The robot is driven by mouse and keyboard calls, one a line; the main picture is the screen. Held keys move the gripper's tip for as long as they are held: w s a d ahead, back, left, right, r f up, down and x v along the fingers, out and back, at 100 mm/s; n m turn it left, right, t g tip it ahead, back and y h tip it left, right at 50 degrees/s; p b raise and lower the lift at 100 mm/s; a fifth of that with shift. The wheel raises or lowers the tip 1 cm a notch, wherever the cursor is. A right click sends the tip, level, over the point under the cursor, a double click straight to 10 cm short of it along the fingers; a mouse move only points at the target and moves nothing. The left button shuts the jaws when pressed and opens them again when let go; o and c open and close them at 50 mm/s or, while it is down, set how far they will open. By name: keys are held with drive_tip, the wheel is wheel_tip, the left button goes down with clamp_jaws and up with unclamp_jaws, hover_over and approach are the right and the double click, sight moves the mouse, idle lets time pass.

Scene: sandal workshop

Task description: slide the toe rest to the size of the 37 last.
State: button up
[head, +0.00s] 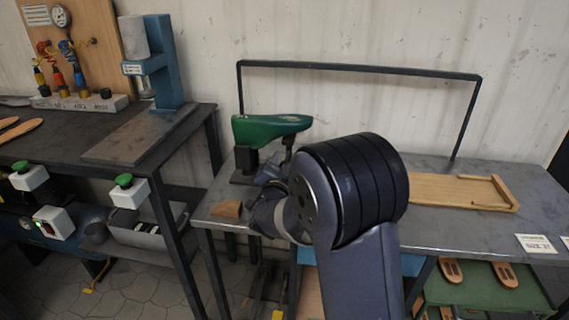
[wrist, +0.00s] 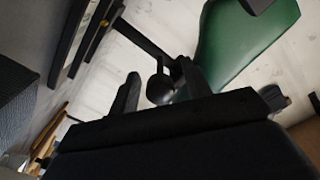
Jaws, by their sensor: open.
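The green last (head: 270,128) sits upside down on a dark stand (head: 245,163) on the metal bench; it also shows large in the wrist view (wrist: 240,45). A slim dark support (head: 288,146) shows under its right end and may be the toe rest, but my arm hides its lower part. My gripper (head: 268,175) is low under the last, mostly hidden by my own arm. In the wrist view my gripper (wrist: 157,80) is open, with a round black knob (wrist: 160,90) showing between the dark fingers. I cannot tell whether they touch it.
A small wooden block (head: 228,209) lies near the bench's front left edge. A wooden tray (head: 455,190) lies right of my arm, with a card reading size 37 (head: 536,243) in front. A dark rail (head: 355,68) rises behind. Another bench (head: 140,135) stands left.

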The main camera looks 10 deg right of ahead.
drive_tip(key=v, duration=1)
drive_tip(key=shift+r, duration=0.1)
drive_tip(key=x, duration=1)
drive_tip(key=shift+w+d, duration=0.15)
drive_tip(key=shift+w, duration=0.15)
drive_tip(key=shift+s+d, duration=0.15)
drive_tip(key=shift+d, duration=0.35)
